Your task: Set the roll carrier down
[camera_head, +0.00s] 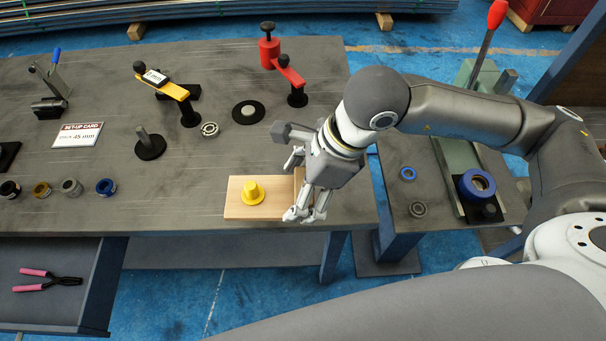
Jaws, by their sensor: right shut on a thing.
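My right gripper (297,188) comes in from the right, with its fingers on either side of the right end of a pale wooden piece (238,207), near the front edge of the bench. It is shut on this piece, which looks like the roll carrier. A yellow flanged knob or plug (251,192) stands on the wood, left of the gripper. The fingers partly hide the wood's right end. I cannot tell whether its underside touches the bench. My left gripper is not in view.
The grey bench (190,190) holds a red-armed stand (290,75), a yellow-armed stand (173,90), a black disc (248,112), a set-up card (78,134) and several rings at left. An open drawer (95,285) holds pink-handled pliers (48,280). A lower side table (400,185) stands right.

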